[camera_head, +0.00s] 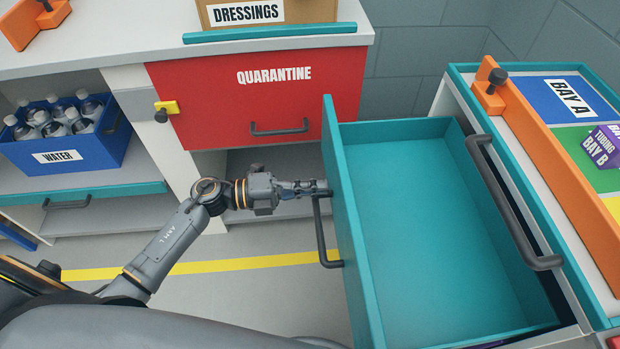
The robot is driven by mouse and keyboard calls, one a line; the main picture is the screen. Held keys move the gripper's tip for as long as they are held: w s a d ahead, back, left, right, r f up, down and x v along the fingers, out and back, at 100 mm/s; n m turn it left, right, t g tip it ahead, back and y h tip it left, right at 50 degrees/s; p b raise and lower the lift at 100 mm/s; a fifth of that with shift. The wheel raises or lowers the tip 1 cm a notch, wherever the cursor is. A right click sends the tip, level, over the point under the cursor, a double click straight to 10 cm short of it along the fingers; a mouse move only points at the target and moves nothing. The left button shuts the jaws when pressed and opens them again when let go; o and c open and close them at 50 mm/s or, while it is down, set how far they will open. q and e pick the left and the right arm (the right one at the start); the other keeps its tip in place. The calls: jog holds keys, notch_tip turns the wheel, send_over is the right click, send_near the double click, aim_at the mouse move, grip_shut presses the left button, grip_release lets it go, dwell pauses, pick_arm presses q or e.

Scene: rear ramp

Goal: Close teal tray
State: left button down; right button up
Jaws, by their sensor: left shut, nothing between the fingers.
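The teal tray (425,210) is an empty drawer, pulled out to the left from under the cabinet (452,110) on the right. Its tall front panel (350,250) faces left and carries a dark bar handle (321,235). My left gripper (322,188) is shut, with its fingertips by the upper end of this handle, close to the front panel. Whether they touch the handle or panel cannot be told. The tray's right end is partly hidden by the cabinet's edge and its dark rail (510,210). My right gripper is not in view.
A red QUARANTINE panel (250,95) with a yellow latch (167,110) stands behind my left arm. A blue WATER bin (65,145) holds several bottles at left. On the right cabinet are an orange bar (555,170) and a purple box (603,146). Floor shows left of the tray.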

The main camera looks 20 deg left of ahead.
pick_arm(q)
jog(key=shift+w+d, duration=0.15)
jog(key=shift+d, duration=0.25)
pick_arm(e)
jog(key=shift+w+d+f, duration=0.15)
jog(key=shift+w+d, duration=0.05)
pick_arm(q)
jog(key=shift+d, duration=0.1)
